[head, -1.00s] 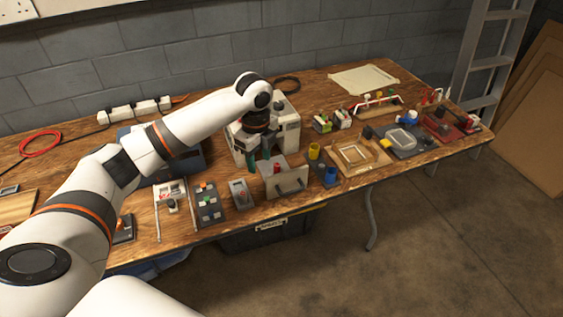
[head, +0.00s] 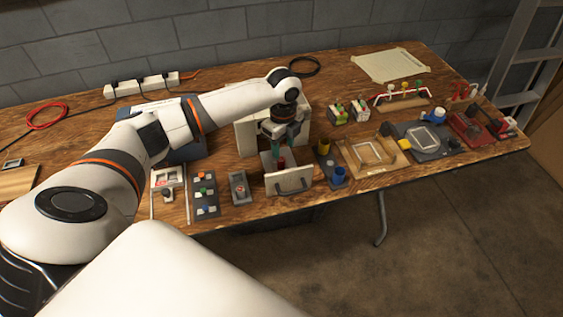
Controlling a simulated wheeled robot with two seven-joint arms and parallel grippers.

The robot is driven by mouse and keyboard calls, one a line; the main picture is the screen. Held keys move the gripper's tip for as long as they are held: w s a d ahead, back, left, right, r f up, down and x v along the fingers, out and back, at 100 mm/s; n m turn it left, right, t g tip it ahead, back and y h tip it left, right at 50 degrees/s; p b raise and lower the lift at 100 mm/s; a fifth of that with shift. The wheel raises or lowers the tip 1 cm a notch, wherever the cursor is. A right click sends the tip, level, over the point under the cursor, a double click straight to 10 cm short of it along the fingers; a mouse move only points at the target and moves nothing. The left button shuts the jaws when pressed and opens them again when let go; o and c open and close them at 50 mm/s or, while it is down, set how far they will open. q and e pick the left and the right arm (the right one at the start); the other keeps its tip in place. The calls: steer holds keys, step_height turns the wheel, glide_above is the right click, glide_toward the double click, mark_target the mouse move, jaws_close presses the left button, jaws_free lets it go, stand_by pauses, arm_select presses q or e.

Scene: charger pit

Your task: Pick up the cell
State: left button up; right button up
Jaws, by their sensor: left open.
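A small red cylinder, which looks like the cell (head: 282,163), stands upright in an open-topped box with a light front panel and dark handle (head: 291,185), at the front of the workbench. Only its upper part shows; the panel hides the rest. My left gripper (head: 282,155) points down over the box with its green fingers apart, one at each side of the cell's top as seen here. I cannot tell whether the fingers touch it. My right gripper is not in view.
A pale charger-like housing (head: 246,137) stands close behind the gripper. A dark panel with coloured blocks (head: 205,190) and a small grey tray (head: 239,187) lie left. A holder with yellow and blue cups (head: 339,176) and a wooden frame (head: 356,168) lie right.

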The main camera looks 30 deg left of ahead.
mark_target(281, 159)
arm_select(q)
steer(key=f, duration=0.4)
steer(key=shift+s+a+f+p, duration=0.1)
steer(key=shift+s+f+p, duration=0.1)
steer(key=shift+s+p, duration=0.15)
steer(key=shift+f, duration=0.35)
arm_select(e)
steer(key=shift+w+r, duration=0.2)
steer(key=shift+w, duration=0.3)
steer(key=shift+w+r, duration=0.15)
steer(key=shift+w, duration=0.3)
arm_select(q)
steer(key=shift+c, duration=0.4)
steer(key=c, duration=0.3)
jaws_close()
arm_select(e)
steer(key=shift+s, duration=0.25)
